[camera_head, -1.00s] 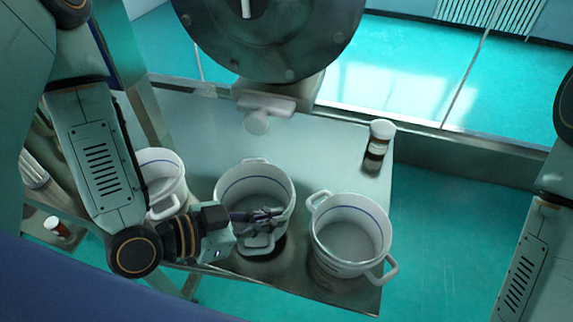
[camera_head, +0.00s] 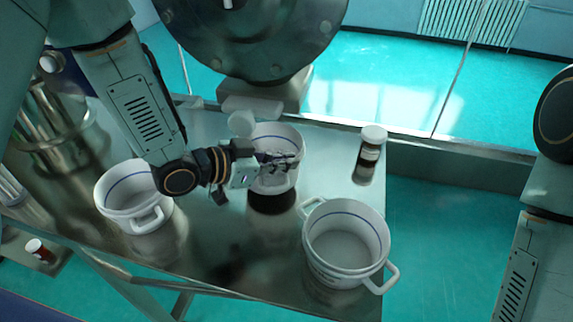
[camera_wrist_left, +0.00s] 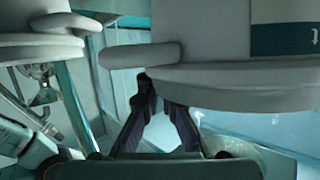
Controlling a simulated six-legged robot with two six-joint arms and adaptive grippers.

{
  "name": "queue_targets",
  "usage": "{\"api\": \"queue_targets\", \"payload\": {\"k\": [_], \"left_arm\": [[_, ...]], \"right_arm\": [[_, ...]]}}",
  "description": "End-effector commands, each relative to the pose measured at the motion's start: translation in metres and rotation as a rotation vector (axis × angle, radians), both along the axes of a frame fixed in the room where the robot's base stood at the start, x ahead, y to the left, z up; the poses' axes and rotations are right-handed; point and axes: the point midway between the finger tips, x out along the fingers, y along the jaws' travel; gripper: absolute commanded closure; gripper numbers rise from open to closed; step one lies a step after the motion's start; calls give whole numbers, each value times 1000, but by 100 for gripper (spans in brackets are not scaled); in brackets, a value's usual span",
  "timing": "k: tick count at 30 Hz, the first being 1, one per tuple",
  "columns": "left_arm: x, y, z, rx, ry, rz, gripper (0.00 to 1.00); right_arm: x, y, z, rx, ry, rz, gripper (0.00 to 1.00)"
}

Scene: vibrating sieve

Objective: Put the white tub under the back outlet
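The middle white tub (camera_head: 293,135) with a blue inner line stands out at the centre of the head view. My left gripper (camera_head: 280,162) is at its front and appears shut on its handle, partly hiding the tub. A dark shadow below suggests the tub is just above the table. The round sieve machine (camera_head: 250,30) is behind, with a pale outlet (camera_head: 240,123) at the tub's left rear rim. In the left wrist view, the tub (camera_wrist_left: 220,75) fills the upper right, above my left fingers (camera_wrist_left: 165,105). My right gripper is out of view.
One white tub (camera_head: 115,210) stands left on the metal table (camera_head: 215,245); another (camera_head: 345,275) stands front right, near the edge. A brown bottle with a white cap (camera_head: 372,145) stands back right. The table's front middle is clear.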

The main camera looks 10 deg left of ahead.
Motion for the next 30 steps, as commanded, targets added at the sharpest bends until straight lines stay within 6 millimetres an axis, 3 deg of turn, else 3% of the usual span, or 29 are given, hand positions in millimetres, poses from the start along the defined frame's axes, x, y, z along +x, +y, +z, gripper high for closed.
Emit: {"api": "queue_targets", "payload": {"k": [6, 15, 27, 30], "left_arm": [[17, -1, -2, 1, 2, 0, 100], [16, -1, -34, -1, 2, 0, 100], [17, -1, -39, 0, 0, 0, 100], [16, 0, -38, 0, 1, 0, 89]], "right_arm": [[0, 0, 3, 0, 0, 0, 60], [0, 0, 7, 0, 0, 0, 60], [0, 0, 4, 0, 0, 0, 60], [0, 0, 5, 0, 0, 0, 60]]}}
